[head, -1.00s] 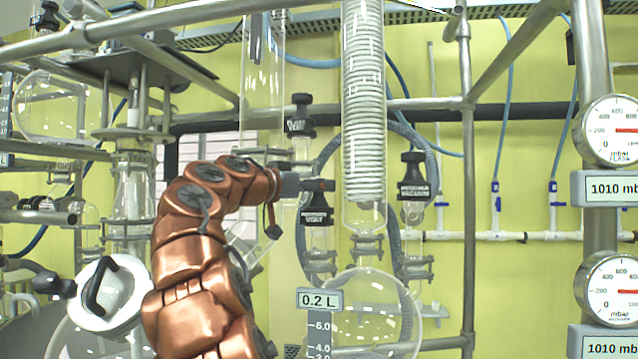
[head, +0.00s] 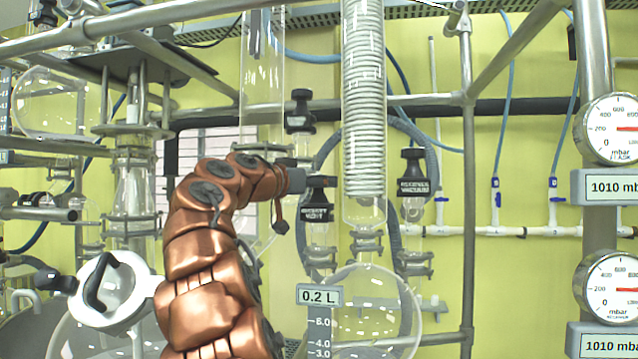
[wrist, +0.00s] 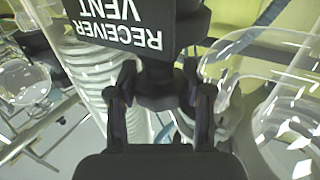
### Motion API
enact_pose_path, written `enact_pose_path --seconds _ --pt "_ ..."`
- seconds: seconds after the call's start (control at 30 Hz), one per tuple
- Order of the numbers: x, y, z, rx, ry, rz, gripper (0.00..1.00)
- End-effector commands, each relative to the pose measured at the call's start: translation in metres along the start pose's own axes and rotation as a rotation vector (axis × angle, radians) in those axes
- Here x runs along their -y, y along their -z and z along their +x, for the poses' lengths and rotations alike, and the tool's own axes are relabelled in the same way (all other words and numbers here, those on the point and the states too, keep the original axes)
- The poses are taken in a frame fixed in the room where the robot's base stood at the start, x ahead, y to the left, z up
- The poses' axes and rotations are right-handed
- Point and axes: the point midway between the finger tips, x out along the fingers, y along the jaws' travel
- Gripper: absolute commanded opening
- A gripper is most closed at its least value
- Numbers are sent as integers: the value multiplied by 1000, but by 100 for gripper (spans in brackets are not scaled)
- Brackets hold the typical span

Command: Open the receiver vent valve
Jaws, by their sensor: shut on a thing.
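The receiver vent valve has a black knob and a black label (head: 316,213) in the middle of the head view. In the wrist view its label (wrist: 118,32) reads "RECEIVER VENT" upside down, close to the camera. My gripper (wrist: 163,92) has one finger on each side of the black knob (wrist: 158,72) and is shut on it. In the head view my gripper (head: 312,184) is at the top of this valve, and its fingers are hard to make out there. The glass below the valve is partly hidden in the wrist view.
The receiver vacuum valve (head: 413,187) stands to the right, past the glass coil condenser (head: 364,110). Another black-knobbed valve (head: 299,122) is behind and above. A round glass flask (head: 375,310) sits below. Metal frame pipes (head: 468,200) stand at the right.

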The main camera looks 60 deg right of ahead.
Motion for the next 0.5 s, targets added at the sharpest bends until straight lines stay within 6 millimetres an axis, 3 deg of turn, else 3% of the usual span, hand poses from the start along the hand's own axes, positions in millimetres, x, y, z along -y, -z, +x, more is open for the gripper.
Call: enact_pose_path --seconds 0.5 --pt "-2 -3 -2 -1 135 5 15"
